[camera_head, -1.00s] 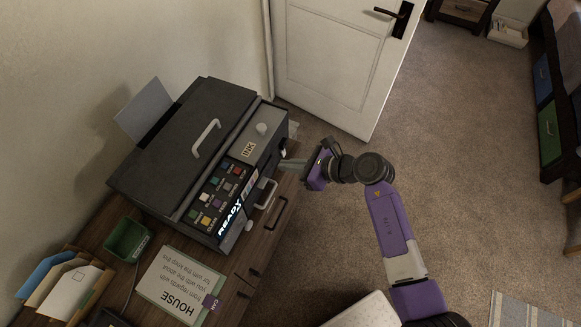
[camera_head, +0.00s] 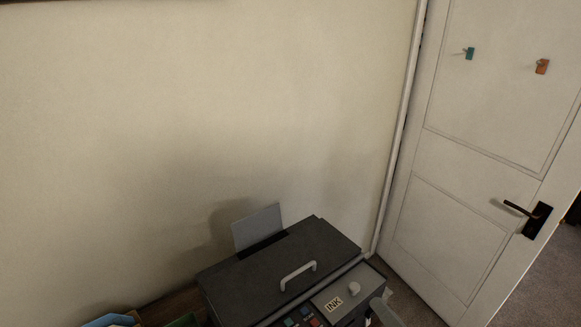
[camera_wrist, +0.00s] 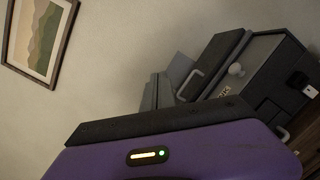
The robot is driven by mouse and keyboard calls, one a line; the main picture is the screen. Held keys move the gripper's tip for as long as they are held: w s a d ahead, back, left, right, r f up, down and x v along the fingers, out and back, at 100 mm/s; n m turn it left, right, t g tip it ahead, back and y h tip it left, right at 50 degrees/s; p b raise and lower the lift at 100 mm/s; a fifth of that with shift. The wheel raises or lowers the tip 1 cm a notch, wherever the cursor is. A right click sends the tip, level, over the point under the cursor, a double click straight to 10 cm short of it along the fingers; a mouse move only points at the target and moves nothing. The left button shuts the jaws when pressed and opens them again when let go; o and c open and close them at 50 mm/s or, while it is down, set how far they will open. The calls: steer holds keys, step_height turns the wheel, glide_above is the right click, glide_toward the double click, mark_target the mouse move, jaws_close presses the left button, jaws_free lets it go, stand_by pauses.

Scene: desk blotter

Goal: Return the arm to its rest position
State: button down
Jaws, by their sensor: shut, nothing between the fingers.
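My gripper shows in the wrist view, its purple body with a small lit indicator filling the bottom. Its two grey fingers (camera_wrist: 158,88) stand up from the black bar, shut together with nothing between them. The dark printer-like machine (camera_head: 280,265) is at the bottom of the head view, its lower front cut off by the frame. It also shows at the right of the wrist view (camera_wrist: 262,65), tilted, behind and to the right of the fingers. In the head view, most of my arm is out of frame; a grey piece at the bottom right edge is unclear.
A white door (camera_head: 455,180) with a dark handle (camera_head: 535,218) stands at the right. Bare wall (camera_head: 190,110) fills the left and middle. A framed picture (camera_wrist: 40,35) hangs at the upper left in the wrist view. A blue folder (camera_head: 108,321) peeks in at the bottom left.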

steer(key=s+d+r+m+t+h+b, duration=0.1)
steer(key=s+m+t+h, duration=0.15)
steer(key=s+m, duration=0.55)
steer(key=s+d+r+m+t+h+b, duration=0.15)
steer(key=s+m+h, duration=0.35)
steer(key=m, duration=0.6)
steer(key=s+f+m+g+b, duration=0.1)
steer(key=s+f+m+g, duration=0.1)
steer(key=s, duration=0.4)
steer(key=s+f+m+g+h+b, duration=0.1)
steer(key=s+f+m, duration=0.3)
steer(key=s+m, duration=0.3)
steer(key=s+f+m+g+b, duration=0.2)
steer(key=s+m, duration=0.2)
steer(key=s, duration=0.3)
steer(key=shift+s+a+f+g+h, duration=0.15)
steer(key=shift+a+f+g+h, duration=0.15)
steer(key=shift+a+f+h, duration=0.1)
